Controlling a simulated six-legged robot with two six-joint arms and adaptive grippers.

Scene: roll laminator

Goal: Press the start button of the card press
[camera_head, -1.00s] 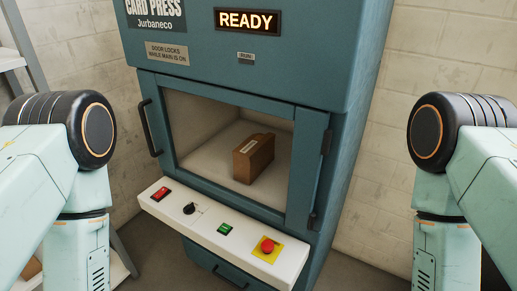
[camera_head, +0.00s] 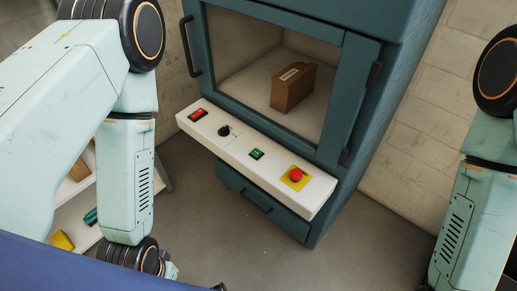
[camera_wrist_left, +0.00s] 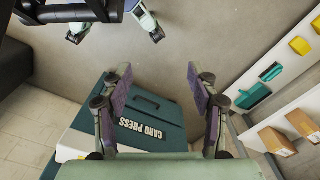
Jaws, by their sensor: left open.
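The card press (camera_head: 375,110) is a teal cabinet with a closed windowed door and a brown box (camera_head: 293,87) inside. Its white front panel (camera_head: 270,176) carries a red switch (camera_head: 197,114), a black knob (camera_head: 224,131), a small green button (camera_head: 256,154) and a red mushroom button (camera_head: 296,175) on yellow. Their labels are too small to read. My left gripper (camera_wrist_left: 158,75) is open and empty in the left wrist view, with the "CARD PRESS" lettering (camera_wrist_left: 141,131) below its fingers. In the head view it is mostly cut off at the bottom, left of the press and apart from the panel. My right gripper is out of view.
A drawer handle (camera_head: 243,195) sits under the panel. A shelf at the left holds boxes; in the left wrist view its boxes (camera_wrist_left: 277,141), a teal item (camera_wrist_left: 254,95) and a yellow item (camera_wrist_left: 300,46) show. Floor (camera_head: 235,240) before the press is clear.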

